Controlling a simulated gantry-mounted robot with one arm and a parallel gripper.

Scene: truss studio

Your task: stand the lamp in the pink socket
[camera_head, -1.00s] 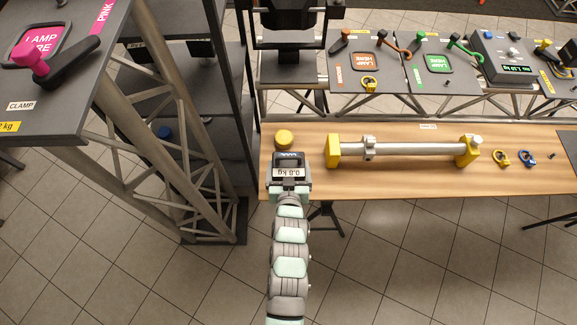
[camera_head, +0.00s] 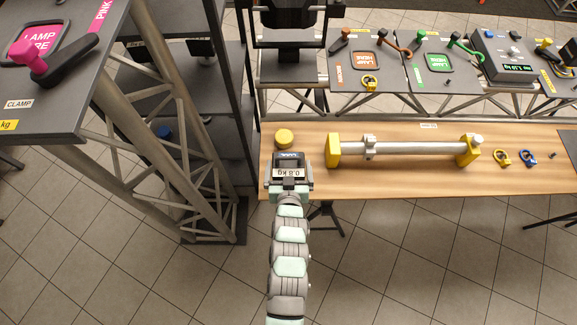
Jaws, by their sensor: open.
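The pink socket is a square pad marked "LAMP HERE" (camera_head: 45,40) on a dark, raised stand at the upper left. A pink-knobbed clamp lever (camera_head: 55,65) lies beside it, in front of part of the pad. My gripper (camera_head: 290,184) is open at the near left edge of the wooden table. A dark box labelled "0.8 kg" (camera_head: 290,173) sits at its tip; I cannot tell whether this is the lamp, or whether the fingers touch it. The pink socket shows no lamp on it.
Orange (camera_head: 366,58) and green (camera_head: 439,60) pads stand behind. A dark shelf frame (camera_head: 210,110) and the stand's truss legs rise left of my arm.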

